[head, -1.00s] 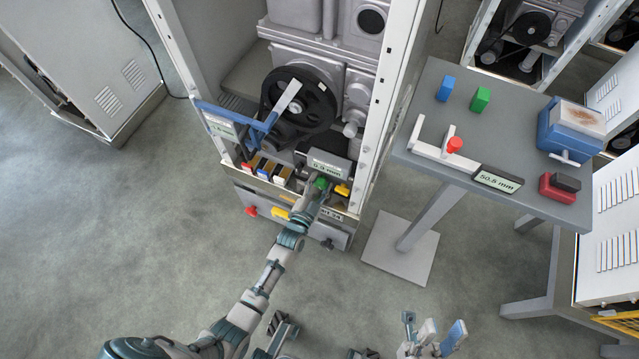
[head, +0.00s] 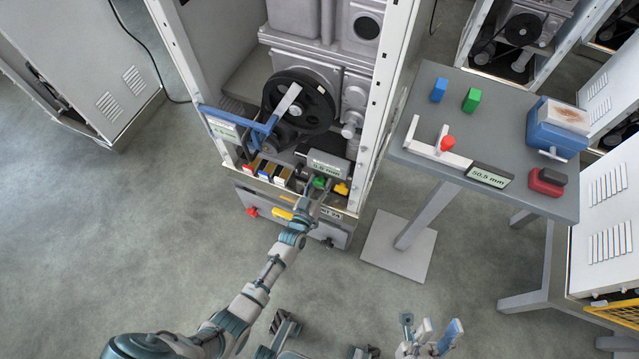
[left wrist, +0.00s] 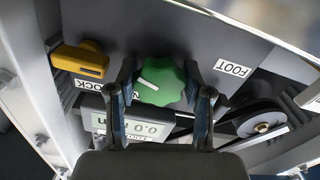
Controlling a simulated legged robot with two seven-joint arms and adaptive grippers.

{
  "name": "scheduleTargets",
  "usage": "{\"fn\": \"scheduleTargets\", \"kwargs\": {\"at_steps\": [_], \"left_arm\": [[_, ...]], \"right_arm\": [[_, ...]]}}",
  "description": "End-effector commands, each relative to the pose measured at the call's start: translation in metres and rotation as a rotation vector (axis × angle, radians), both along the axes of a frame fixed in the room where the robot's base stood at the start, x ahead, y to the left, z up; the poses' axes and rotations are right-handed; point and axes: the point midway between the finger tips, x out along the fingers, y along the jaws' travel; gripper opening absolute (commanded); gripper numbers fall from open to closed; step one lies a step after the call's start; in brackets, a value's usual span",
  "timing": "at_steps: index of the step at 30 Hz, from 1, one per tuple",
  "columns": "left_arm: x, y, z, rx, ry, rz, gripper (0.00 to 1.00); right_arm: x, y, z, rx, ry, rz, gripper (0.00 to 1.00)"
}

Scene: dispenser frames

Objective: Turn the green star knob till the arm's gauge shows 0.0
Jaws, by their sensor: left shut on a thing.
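The green star knob (left wrist: 160,82) sits on the grey front panel of the open machine cabinet, and a bit of it shows in the head view (head: 319,182). My left gripper (left wrist: 159,88) is shut on the knob, one finger on each side. A white line on the knob's face is visible. The arm's gauge (head: 326,167) is just behind the knob. In the left wrist view the gauge (left wrist: 143,127) is upside down, partly covered by a finger, and seems to read 0.0. My right gripper (head: 430,338) is low in the head view, away from the machine; its jaws are unclear.
A yellow lock handle (left wrist: 80,61) is beside the knob. A blue arm (head: 240,122) and a black pulley (head: 300,98) are above.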

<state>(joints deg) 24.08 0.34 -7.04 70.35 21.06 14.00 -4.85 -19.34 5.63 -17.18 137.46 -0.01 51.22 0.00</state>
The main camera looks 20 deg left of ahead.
Motion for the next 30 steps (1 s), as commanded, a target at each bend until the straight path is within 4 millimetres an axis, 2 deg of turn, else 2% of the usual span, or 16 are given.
{"fn": "scheduleTargets", "kwargs": {"at_steps": [12,29,30], "left_arm": [[-0.0016,-0.0004,-0.0041,-0.184,0.015,0.0,0.15],[-0.0018,0.0,-0.0049,-0.209,0.017,0.001,0.15],[-0.0018,0.0,-0.0049,-0.209,0.017,0.001,0.6]], "right_arm": [[-0.0003,0.0,0.0004,-0.001,-0.001,0.0,0.38],[-0.001,-0.0002,0.0011,0.001,-0.002,0.001,0.38],[-0.001,-0.0002,0.0011,0.001,-0.002,0.001,0.38]]}}
